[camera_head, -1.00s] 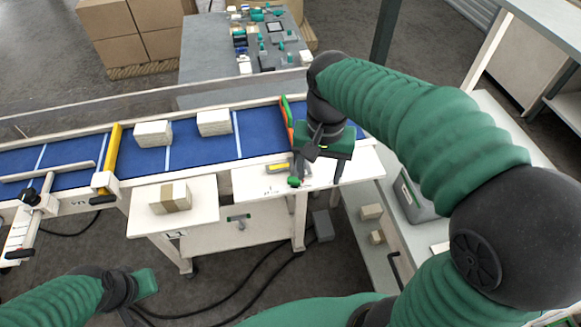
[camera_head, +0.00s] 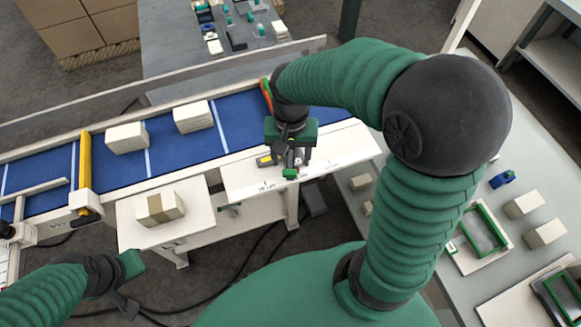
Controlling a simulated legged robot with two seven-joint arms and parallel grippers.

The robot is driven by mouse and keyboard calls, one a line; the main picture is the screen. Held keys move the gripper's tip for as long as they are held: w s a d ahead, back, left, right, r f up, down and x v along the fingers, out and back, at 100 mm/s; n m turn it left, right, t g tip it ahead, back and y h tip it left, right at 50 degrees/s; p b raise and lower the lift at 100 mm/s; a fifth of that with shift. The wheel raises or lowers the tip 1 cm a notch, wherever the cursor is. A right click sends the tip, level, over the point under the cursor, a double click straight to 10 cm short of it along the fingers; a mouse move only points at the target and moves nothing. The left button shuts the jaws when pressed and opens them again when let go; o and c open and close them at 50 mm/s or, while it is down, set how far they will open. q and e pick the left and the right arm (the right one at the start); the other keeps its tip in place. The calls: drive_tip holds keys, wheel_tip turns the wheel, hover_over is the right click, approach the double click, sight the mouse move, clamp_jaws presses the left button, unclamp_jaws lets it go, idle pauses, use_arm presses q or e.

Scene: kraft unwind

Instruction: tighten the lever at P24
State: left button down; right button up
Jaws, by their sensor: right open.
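I cannot read a P24 label, so I cannot tell which lever is meant. A small grey handle with a green end (camera_head: 290,174) lies at the white side table (camera_head: 340,150) by the conveyor. My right gripper (camera_head: 291,156) points down over this table, open, close above the green end; I cannot tell if they touch. A yellow and grey item (camera_head: 265,161) lies just left of it. Black handles show on the conveyor frame under the yellow bar (camera_head: 85,170) and at the left edge (camera_head: 7,230). My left gripper (camera_head: 132,282) hangs at lower left; its fingers are unclear.
The blue conveyor (camera_head: 175,150) carries two pale stacks (camera_head: 127,138) (camera_head: 193,117). A banded stack (camera_head: 159,208) sits on a lower white shelf (camera_head: 130,225). A grey bench (camera_head: 420,220) with trays and blocks stands at right. Cables lie on the floor.

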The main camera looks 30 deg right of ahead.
sight(290, 171)
drive_tip(key=f, duration=0.4)
drive_tip(key=w+f, duration=0.1)
drive_tip(key=f, duration=0.1)
drive_tip(key=shift+f, duration=0.45)
drive_tip(key=shift+s+f, duration=0.15)
drive_tip(key=shift+s, duration=0.1)
drive_tip(key=shift+w, duration=0.1)
clamp_jaws()
idle(0.5)
